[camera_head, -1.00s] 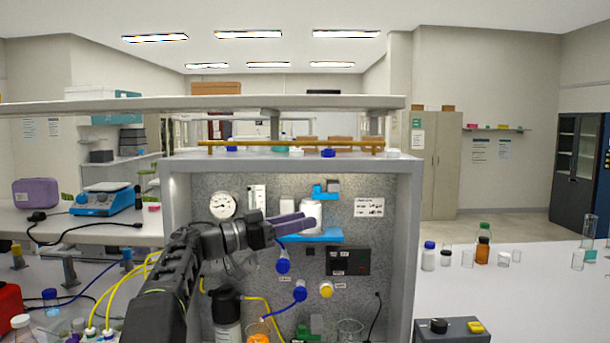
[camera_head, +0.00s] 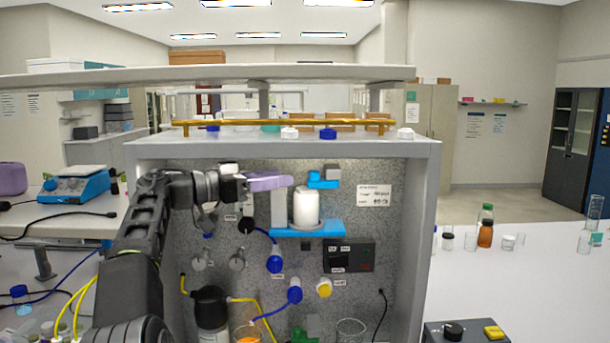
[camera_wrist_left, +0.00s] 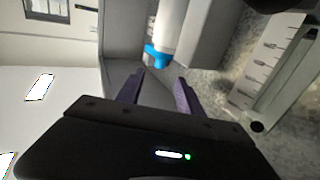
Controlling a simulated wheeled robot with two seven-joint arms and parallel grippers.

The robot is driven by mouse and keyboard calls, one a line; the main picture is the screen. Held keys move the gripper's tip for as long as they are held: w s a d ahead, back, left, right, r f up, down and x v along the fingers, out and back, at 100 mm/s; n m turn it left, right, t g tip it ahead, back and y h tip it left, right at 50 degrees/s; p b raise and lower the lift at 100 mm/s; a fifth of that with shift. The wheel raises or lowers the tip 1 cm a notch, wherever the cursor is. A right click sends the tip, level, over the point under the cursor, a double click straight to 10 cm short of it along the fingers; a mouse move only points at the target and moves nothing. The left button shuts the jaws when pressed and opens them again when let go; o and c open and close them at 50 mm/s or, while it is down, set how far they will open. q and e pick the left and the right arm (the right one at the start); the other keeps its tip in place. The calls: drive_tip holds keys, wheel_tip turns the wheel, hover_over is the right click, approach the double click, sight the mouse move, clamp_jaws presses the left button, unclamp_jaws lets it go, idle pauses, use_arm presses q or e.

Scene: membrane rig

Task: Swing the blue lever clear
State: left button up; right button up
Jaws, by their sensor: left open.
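The blue lever (camera_head: 323,180) sits at the top of the fixture, above and slightly right of a white cylinder (camera_head: 306,206) on a blue shelf (camera_head: 308,229). My left gripper (camera_head: 286,182), with purple fingers, is open and empty. It is left of the lever at about its height, with a small gap in the head view. In the left wrist view the fingers (camera_wrist_left: 160,85) stand apart with nothing between them. A blue part (camera_wrist_left: 155,56) shows just beyond the fingertips beside a white body; I cannot tell whether it is the lever. My right gripper is not in view.
The grey cabinet (camera_head: 427,240) walls enclose the rig on both sides and above. A gauge panel (camera_head: 348,256), blue and yellow knobs, tubing and a dark-capped bottle (camera_head: 211,310) are lower down. A brass rail (camera_head: 280,123) runs along the top.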

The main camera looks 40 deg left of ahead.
sight(305, 189)
use_arm(q)
drive_tip(key=p+x, duration=0.1)
drive_tip(key=x, duration=0.6)
drive_tip(key=shift+w+d+p, duration=0.15)
drive_tip(key=shift+w+p, duration=0.15)
drive_tip(key=shift+w, duration=0.05)
clamp_jaws()
